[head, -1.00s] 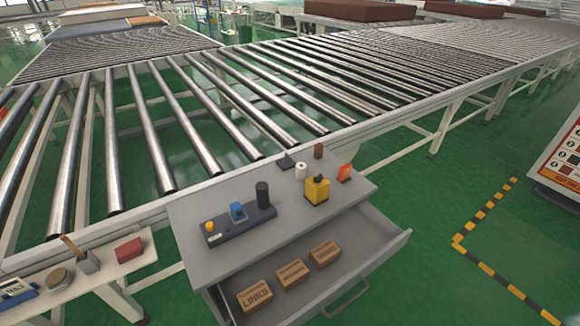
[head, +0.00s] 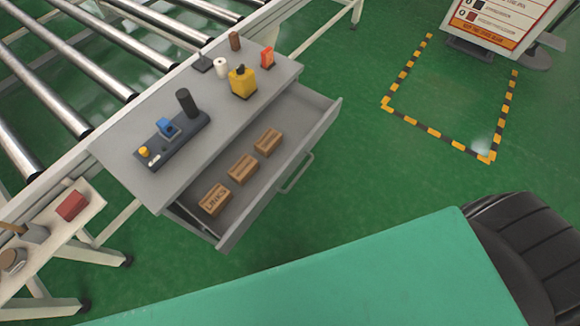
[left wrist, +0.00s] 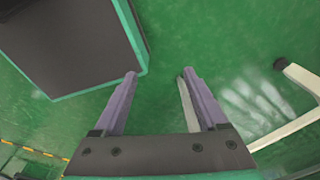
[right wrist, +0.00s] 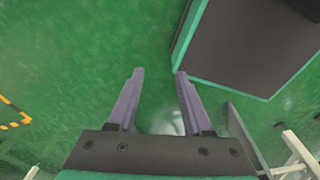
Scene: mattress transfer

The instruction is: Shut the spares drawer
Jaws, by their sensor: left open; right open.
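The spares drawer (head: 325,128) is pulled out of the grey cabinet (head: 110,150). It holds small brown cartons (head: 243,168) in a row. A bar handle (head: 297,174) is on its front face. Neither gripper shows in the head view. My left gripper (left wrist: 158,75) is open and empty above the green floor in the left wrist view. My right gripper (right wrist: 158,72) is open and empty above the floor in the right wrist view. The drawer is not recognisable in either wrist view.
A roller conveyor (head: 60,100) runs behind. A side bench (head: 60,225) stands at left. Floor right of the drawer is clear up to striped tape (head: 402,116).

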